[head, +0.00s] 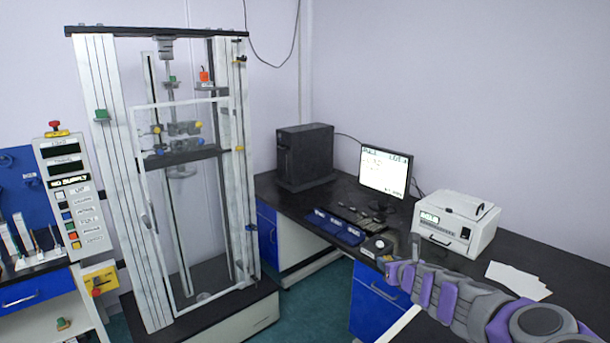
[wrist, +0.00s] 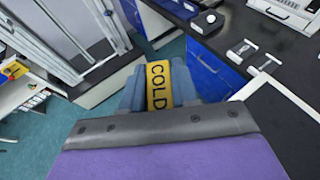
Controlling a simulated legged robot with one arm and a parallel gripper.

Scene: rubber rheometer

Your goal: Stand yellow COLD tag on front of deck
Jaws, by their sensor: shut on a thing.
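My gripper (wrist: 150,78) is shut on the yellow COLD tag (wrist: 157,90), which shows between the blue-grey fingers with its black lettering running lengthwise. In the head view my gripper (head: 389,263) is at the end of my arm, in front of the dark bench's near edge; the tag is too small to make out clearly there. The black deck (head: 205,306) is the base of the tall frame machine at left, well to the left of my gripper. Part of the machine's base (wrist: 105,75) shows at upper left in the wrist view.
The dark bench (head: 330,208) carries a black tower (head: 305,157), a monitor (head: 385,172), blue trays (head: 338,228) and a white instrument (head: 455,223). A yellow box with a red button (head: 100,278) is left of the machine. Green floor (head: 318,290) lies open between machine and bench.

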